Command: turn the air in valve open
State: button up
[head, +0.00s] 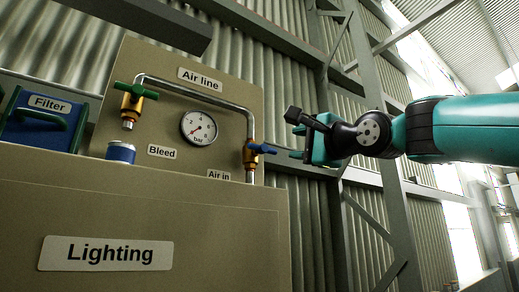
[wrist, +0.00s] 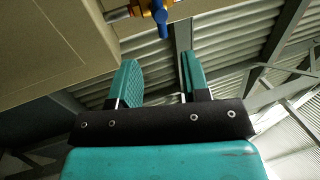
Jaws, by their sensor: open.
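The air in valve (head: 250,155) is a brass body on the pipe at the right of the beige panel, above the "Air in" label. Its blue lever (head: 263,149) sticks out to the right, roughly level, across the vertical pipe. In the wrist view the blue lever (wrist: 161,22) shows at the top, beyond the fingertips and roughly in line with the gap between them. My gripper (head: 300,135) is to the right of the lever, apart from it. In the wrist view my gripper (wrist: 157,64) has two teal fingers spread with nothing between them.
The panel (head: 225,105) also carries a gauge (head: 198,128) and a green-handled bleed valve (head: 131,100). A blue can (head: 121,152) stands below the bleed valve. A blue filter box (head: 42,122) is at the left. A steel column (head: 375,110) rises behind my arm.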

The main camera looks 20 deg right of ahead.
aim_at(261, 147)
jog(key=p+x, duration=0.8)
jog(key=x, duration=0.7)
jog(key=shift+w+a+r, duration=0.1)
jog(key=shift+a, duration=0.05)
jog(key=shift+w+a, duration=0.15)
jog(key=shift+w, duration=0.25)
grip_shut()
